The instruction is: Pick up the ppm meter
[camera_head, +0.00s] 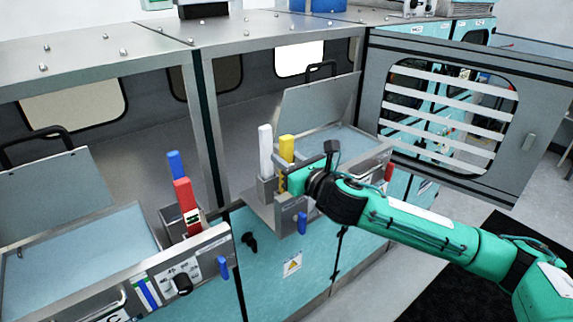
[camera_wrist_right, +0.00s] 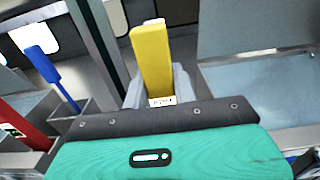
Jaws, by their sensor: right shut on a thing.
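A yellow pen-like meter (camera_head: 286,148) stands upright at the holder on the middle module, right beside a white one (camera_head: 265,139). It also shows in the right wrist view (camera_wrist_right: 151,58), with a small label that I cannot read clearly. My right gripper (camera_head: 287,181) is shut on the lower part of the yellow meter. I cannot tell whether the meter is clear of the holder. My left gripper is not in view.
A blue meter (camera_head: 176,164) and a red meter (camera_head: 187,205) stand by the left basin (camera_head: 85,250). A raised lid (camera_head: 318,108) and a metal post (camera_head: 207,120) are close to my right gripper. An open windowed door (camera_head: 515,150) is at the right, behind my right arm.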

